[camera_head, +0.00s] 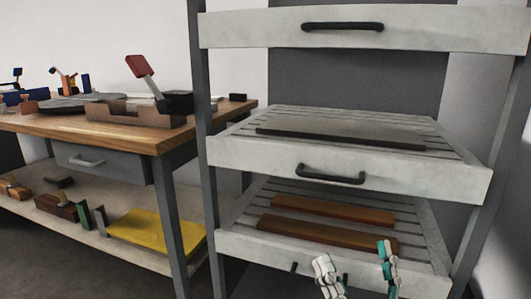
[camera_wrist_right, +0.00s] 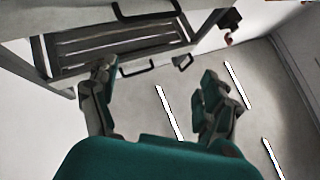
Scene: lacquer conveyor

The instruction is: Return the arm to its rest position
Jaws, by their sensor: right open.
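My right gripper (camera_head: 356,266) shows at the bottom of the head view, in front of the lowest shelf of the rack. Its two teal and pale fingers stand well apart. My left gripper is in neither view. The rest of the right arm is out of the head view.
A grey rack has slatted pull-out shelves; the middle shelf (camera_head: 395,178) holds a dark board (camera_head: 340,139), the lowest shelf two brown boards (camera_head: 325,232). A wooden workbench (camera_head: 150,138) with tools stands left.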

